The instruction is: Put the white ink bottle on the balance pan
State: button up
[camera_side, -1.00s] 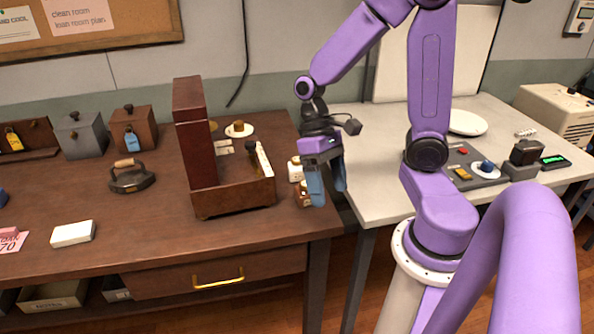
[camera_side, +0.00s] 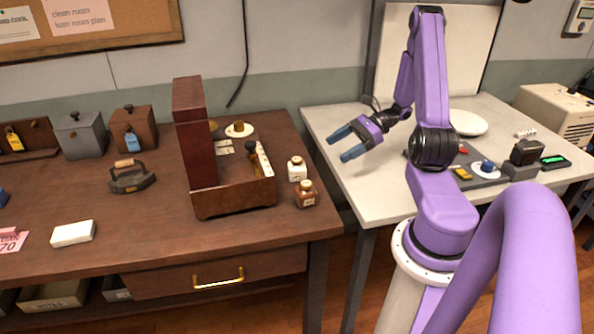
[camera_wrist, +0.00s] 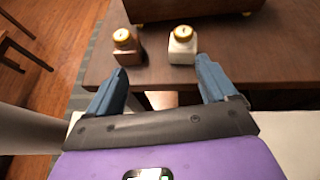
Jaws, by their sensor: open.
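The white ink bottle (camera_side: 297,171) stands upright near the right edge of the brown table. In the wrist view the white bottle (camera_wrist: 182,47) is ahead of my right finger. A brown bottle (camera_side: 306,196) stands just in front of it, and shows left of it in the wrist view (camera_wrist: 127,50). My gripper (camera_side: 339,147) is open and empty, to the right of both bottles and apart from them, fingers pointing their way. A pale round dish (camera_side: 247,131) with a brass piece on it, behind the wooden case, may be the balance pan; I cannot tell for sure.
The wooden case (camera_side: 235,200) with its tall back stands left of the bottles. An iron (camera_side: 131,178) and a white block (camera_side: 72,233) lie farther left. A gap separates the brown table from the white table (camera_side: 385,185). A white plate (camera_side: 468,122) lies at the right.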

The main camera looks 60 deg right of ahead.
jog(key=s+d+f+m+t+h, duration=0.1)
jog(key=d+m+t, duration=0.1)
jog(key=d+m, duration=0.15)
send_near(297, 165)
jog(key=shift+n, duration=0.35)
jog(key=w+f, duration=0.2)
jog(key=w+a+f, duration=0.1)
jog(key=w, duration=0.1)
jog(key=shift+w+a+f, duration=0.1)
jog(key=shift+a+f, duration=0.05)
jog(key=shift+f, duration=0.2)
jog(key=shift+h, duration=0.3)
jog(key=shift+x, duration=2.65)
jog(key=shift+a+r, duration=0.1)
jog(key=shift+r, duration=0.1)
jog(key=c, duration=1.2)
jog(key=shift+o, duration=0.2)
jog(key=shift+r, duration=0.1)
jog(key=shift+r, duration=0.1)
